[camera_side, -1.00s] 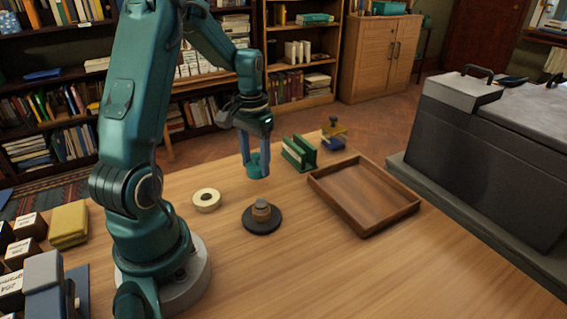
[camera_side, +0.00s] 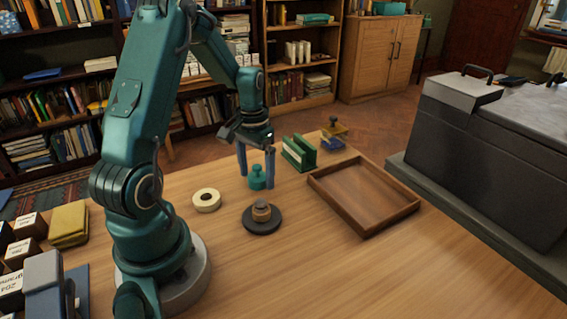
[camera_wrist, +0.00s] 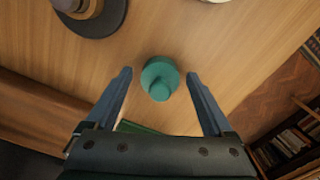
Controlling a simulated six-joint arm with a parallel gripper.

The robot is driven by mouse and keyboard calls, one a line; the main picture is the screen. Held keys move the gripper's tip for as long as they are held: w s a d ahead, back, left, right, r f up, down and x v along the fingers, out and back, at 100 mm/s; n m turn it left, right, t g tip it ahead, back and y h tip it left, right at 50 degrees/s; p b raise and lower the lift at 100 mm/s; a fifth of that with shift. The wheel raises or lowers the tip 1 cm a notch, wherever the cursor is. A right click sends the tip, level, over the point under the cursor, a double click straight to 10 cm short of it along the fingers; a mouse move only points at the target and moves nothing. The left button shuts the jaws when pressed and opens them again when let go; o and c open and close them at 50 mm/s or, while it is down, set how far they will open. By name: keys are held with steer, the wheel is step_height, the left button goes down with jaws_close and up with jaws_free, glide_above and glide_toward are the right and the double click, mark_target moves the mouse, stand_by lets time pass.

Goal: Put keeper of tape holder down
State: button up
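The teal keeper (camera_side: 257,179), a round piece with a knob on top, stands upright on the wooden table. My gripper (camera_side: 257,181) is open around it. In the wrist view, the keeper (camera_wrist: 158,80) lies between the two blue fingers of my gripper (camera_wrist: 158,74), with a gap on each side. The tape holder (camera_side: 262,222) has a dark round base and a wooden hub with no tape on it. It stands in front of the keeper and is partly in the wrist view (camera_wrist: 96,20). The cream tape roll (camera_side: 207,200) lies flat to the left.
A brown wooden tray (camera_side: 365,195) lies to the right. A green holder (camera_side: 299,153) and a blue and yellow stamp-like object (camera_side: 333,138) stand behind it. Small labelled boxes and a yellow stack (camera_side: 69,224) sit at left. The front middle of the table is clear.

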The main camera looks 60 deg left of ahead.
mark_target(256, 166)
step_height(256, 166, up, 12)
steer(key=s+d+r+m+t, duration=0.1)
steer(key=s+d, duration=0.3)
steer(key=d, duration=0.5)
steer(key=s+d+r+m+t, duration=0.2)
steer(key=s+d+m+t, duration=0.1)
steer(key=d, duration=0.7)
steer(key=shift+s+m+t, duration=0.4)
steer(key=shift+s+t, duration=0.15)
steer(key=shift+t, duration=0.25)
